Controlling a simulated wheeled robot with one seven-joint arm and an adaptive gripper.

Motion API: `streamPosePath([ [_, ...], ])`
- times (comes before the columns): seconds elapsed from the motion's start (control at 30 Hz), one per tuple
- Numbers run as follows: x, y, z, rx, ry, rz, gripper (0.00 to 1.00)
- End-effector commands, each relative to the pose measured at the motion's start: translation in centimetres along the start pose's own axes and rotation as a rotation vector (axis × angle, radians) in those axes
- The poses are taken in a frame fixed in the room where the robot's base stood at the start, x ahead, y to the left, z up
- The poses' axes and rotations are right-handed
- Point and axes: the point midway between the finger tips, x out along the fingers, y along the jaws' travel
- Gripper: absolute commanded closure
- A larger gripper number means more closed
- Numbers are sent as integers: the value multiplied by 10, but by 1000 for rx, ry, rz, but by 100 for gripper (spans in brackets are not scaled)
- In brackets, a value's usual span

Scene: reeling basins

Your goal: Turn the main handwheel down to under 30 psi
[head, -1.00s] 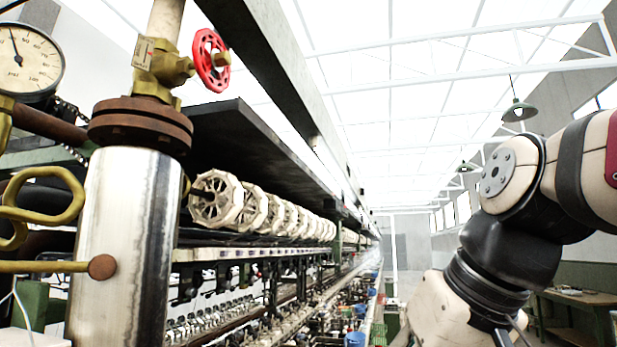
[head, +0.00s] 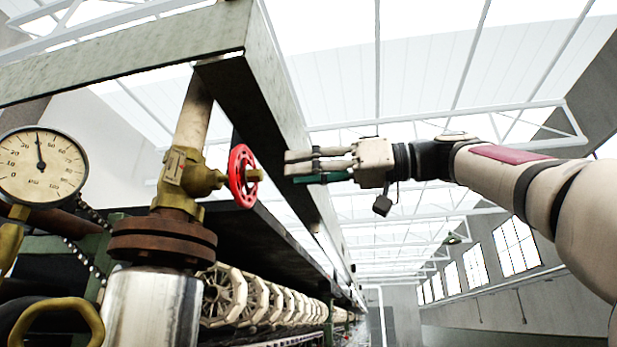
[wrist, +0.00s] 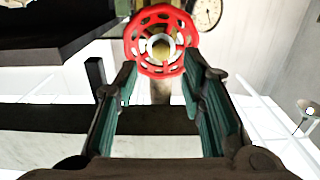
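The red handwheel (head: 238,177) sits on the side of a brass valve (head: 183,176) on an upright pipe. My gripper (head: 288,169) is level with it, to its right, with a small gap between the fingertips and the wheel. In the wrist view the handwheel (wrist: 160,47) faces me, centred beyond the fingertips. The two fingers with teal pads (wrist: 164,95) stand apart with nothing between them. The round psi gauge (head: 41,167) is at the far left, its needle nearly straight up; the exact reading is hard to make out. The gauge also shows in the wrist view (wrist: 207,12).
A grey beam (head: 262,100) runs behind the wheel and my gripper. A rusty flange (head: 162,243) and a metal cylinder (head: 150,310) stand under the valve. A row of pale reels (head: 262,300) recedes below. The right side is open.

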Motion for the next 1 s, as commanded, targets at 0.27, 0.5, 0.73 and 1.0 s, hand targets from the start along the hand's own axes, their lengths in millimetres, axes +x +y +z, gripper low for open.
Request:
streamPosePath([
  [0.27, 33, -4, -3, -1, 3, -8, 63],
  [0.5, 60, -3, -3, -1, 2, -5, 63],
  [0.73, 68, -1, -1, -3, 2, -2, 63],
  [1.0, 68, -1, -1, -2, 2, -2, 84],
])
